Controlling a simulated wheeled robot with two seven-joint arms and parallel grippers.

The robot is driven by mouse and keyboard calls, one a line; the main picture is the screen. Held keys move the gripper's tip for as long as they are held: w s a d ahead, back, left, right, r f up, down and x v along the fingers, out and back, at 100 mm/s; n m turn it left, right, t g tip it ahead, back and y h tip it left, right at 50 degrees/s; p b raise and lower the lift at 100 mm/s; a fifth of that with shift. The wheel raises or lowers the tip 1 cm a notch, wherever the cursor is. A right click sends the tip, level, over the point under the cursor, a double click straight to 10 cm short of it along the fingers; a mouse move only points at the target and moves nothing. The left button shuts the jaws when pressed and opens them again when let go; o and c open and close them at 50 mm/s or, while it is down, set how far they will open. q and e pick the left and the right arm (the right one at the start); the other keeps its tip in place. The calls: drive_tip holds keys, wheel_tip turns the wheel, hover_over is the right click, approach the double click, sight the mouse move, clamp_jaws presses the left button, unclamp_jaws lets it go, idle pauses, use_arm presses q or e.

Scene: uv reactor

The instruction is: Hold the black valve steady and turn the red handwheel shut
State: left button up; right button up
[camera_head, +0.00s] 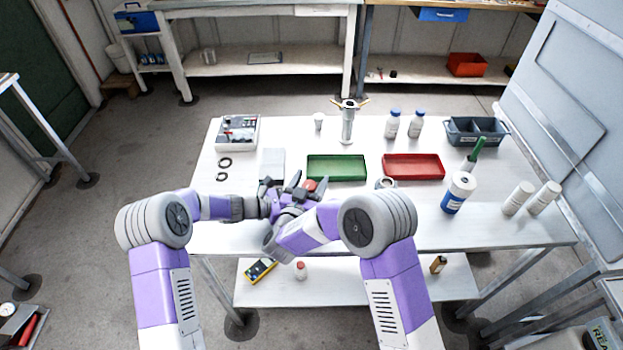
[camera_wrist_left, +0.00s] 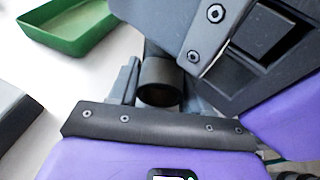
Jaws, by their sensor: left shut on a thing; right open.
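My left gripper (camera_head: 270,185) reaches in from the left and is shut on the black valve. In the left wrist view the valve's round black end (camera_wrist_left: 160,82) shows between the grey fingers. Most of the valve is hidden behind my grippers. My right gripper's dark body (camera_wrist_left: 245,45) fills the upper right of that view.
A green tray (camera_head: 337,167) and a red tray (camera_head: 413,167) lie just behind. A grey flat box (camera_head: 272,163) stands left of the green tray. A blue-labelled bottle (camera_head: 458,193) and white cylinders (camera_head: 517,198) stand at right. The table's front left is clear.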

sight(312, 190)
drive_tip(key=v, duration=1.1)
drive_tip(key=shift+s, duration=0.1)
drive_tip(key=w+d+r+n+t+y, duration=0.1)
drive_tip(key=w+y, duration=0.1)
drive_tip(key=w+r+n+t+y, duration=0.1)
drive_tip(key=w+r+t+y, duration=0.1)
drive_tip(key=y, duration=0.1)
drive_tip(key=w+d+r+n+t+y, duration=0.1)
drive_tip(key=w+n+y, duration=0.1)
drive_tip(key=w, duration=0.1)
drive_tip(key=shift+d+r+t+y, duration=0.25)
drive_tip(key=shift+d+t+y, duration=0.05)
drive_tip(key=shift+d+y, duration=0.1)
drive_tip(key=n+y, duration=0.2)
drive_tip(key=d+y, duration=0.1)
drive_tip(key=y, duration=0.1)
drive_tip(key=shift+w+d+r+n, duration=0.15)
drive_tip(key=shift+w+r+n, duration=0.05)
drive_tip(key=shift+w+n, duration=0.2)
drive_tip(key=shift+d+f+n+g+y, duration=0.1)
drive_tip(key=shift+d+n+g+y, duration=0.2)
drive_tip(key=shift+n+g+y, duration=0.6)
drive_tip(key=s+d+f+n+g+y, duration=0.5)
drive_tip(key=d+g+y, duration=0.1)
drive_tip(key=g, duration=0.2)
drive_tip(key=x, duration=1.1)
drive_tip(key=shift+w+a+r, duration=0.15)
drive_tip(key=shift+w+a, duration=0.05)
drive_tip(key=shift+w, duration=0.1)
